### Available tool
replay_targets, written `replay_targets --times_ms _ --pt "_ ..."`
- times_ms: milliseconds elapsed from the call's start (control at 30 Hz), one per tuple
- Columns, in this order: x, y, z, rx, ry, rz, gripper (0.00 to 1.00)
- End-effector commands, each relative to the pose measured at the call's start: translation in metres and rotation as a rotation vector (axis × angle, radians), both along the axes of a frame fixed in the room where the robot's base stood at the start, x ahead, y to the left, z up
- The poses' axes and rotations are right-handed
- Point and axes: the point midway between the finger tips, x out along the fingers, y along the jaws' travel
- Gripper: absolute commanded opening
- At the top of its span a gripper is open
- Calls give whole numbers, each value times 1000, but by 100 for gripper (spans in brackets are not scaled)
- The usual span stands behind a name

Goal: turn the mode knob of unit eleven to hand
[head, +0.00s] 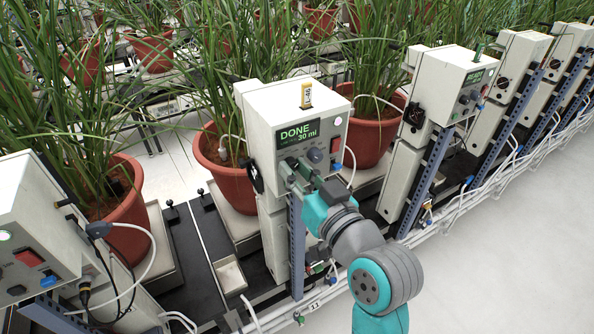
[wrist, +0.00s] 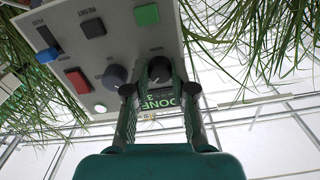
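Unit eleven (head: 285,115) is a cream box on a post with a small "11" tag (head: 314,305) at its foot. Its green display (head: 298,133) reads "DONE 30 ml". In the wrist view, a black knob (wrist: 160,68) sits between and just beyond my fingertips; no mode marks are legible beside it. A grey-blue knob (wrist: 115,75) is to its left; it also shows in the head view (head: 315,155). My gripper (head: 297,172) is at the panel front, partly hiding the black knob. In the wrist view its fingers (wrist: 158,91) are apart, with nothing gripped; contact cannot be told.
Similar units stand left (head: 40,215) and right (head: 450,85). Potted plants (head: 235,175) are behind. The aisle floor at right is clear.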

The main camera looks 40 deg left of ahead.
Motion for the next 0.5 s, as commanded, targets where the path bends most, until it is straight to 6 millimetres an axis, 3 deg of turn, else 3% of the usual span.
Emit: replay_targets --times_ms 500 --pt "0 0 0 -56 -135 0 0"
